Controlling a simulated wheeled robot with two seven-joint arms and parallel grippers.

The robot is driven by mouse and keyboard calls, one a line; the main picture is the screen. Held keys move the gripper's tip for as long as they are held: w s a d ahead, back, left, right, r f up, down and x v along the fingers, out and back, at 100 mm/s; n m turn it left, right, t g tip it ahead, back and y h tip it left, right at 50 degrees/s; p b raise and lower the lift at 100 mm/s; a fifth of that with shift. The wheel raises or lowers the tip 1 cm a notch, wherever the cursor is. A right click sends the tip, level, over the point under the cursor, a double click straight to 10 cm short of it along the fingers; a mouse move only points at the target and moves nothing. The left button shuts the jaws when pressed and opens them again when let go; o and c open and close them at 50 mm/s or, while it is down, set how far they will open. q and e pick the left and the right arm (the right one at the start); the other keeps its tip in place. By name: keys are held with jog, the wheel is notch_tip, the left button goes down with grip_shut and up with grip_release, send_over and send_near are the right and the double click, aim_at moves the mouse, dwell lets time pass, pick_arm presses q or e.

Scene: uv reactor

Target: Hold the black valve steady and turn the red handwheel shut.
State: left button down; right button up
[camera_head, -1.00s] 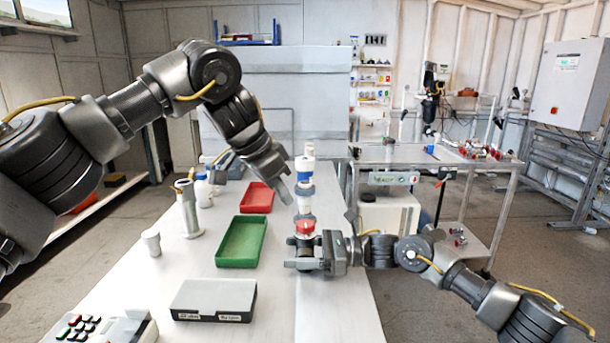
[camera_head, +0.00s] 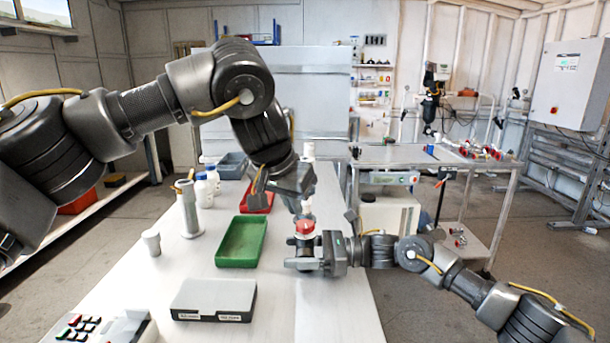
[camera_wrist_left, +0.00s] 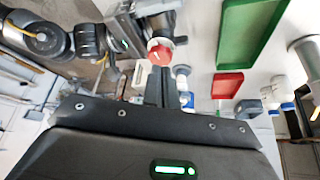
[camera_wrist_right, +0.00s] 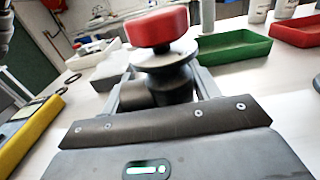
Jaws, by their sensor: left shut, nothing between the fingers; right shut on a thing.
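The red handwheel (camera_head: 305,227) tops the black valve (camera_wrist_right: 170,85) near the bench's right edge. The handwheel also shows in the left wrist view (camera_wrist_left: 160,54) and the right wrist view (camera_wrist_right: 157,27). My right gripper (camera_head: 303,264) is shut on the valve body below the wheel, a finger on each side. My left gripper (camera_head: 297,208) is shut and empty, pointing down just above the handwheel. In the left wrist view its closed fingers (camera_wrist_left: 159,72) reach towards the wheel; whether they touch it I cannot tell.
A green tray (camera_head: 243,241) and a red tray (camera_head: 257,199) lie left of the valve. A grey case (camera_head: 213,299) lies in front. A blue-and-white fitting (camera_head: 307,205) stands behind the wheel, partly hidden by my left gripper. White bottles (camera_head: 203,190) stand further left.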

pick_arm(q)
jog(key=shift+f, duration=2.65)
jog(key=shift+w+d, duration=0.1)
jog(key=shift+w, duration=0.25)
pick_arm(e)
jog(key=shift+s, duration=0.1)
pick_arm(q)
jog(key=shift+s+a, duration=0.3)
notch_tip(320, 180, up, 6)
pick_arm(e)
jog(key=o, duration=1.2)
